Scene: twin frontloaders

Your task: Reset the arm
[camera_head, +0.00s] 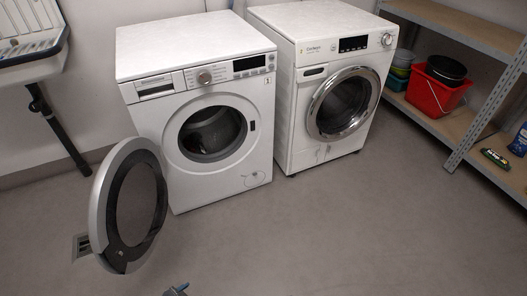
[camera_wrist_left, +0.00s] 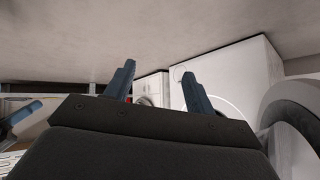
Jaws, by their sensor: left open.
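My left gripper (camera_head: 177,289) shows only as a small blue-grey tip at the bottom edge of the head view, in front of the left washer. In the left wrist view (camera_wrist_left: 157,85) its two blue fingers stand wide apart with nothing between them. The wrist picture is upside down, with the floor at the top. A blue finger-like part (camera_wrist_left: 22,114) at the left edge of the wrist view looks like my right gripper; its jaws cannot be made out. The right gripper does not show in the head view.
The left washer (camera_head: 237,174) has its round door (camera_head: 98,215) swung wide open to the left. The right machine (camera_head: 300,118) has its door shut. A shelf (camera_head: 425,119) with a red bucket (camera_head: 430,95) stands at right. The floor (camera_head: 350,225) in front is clear.

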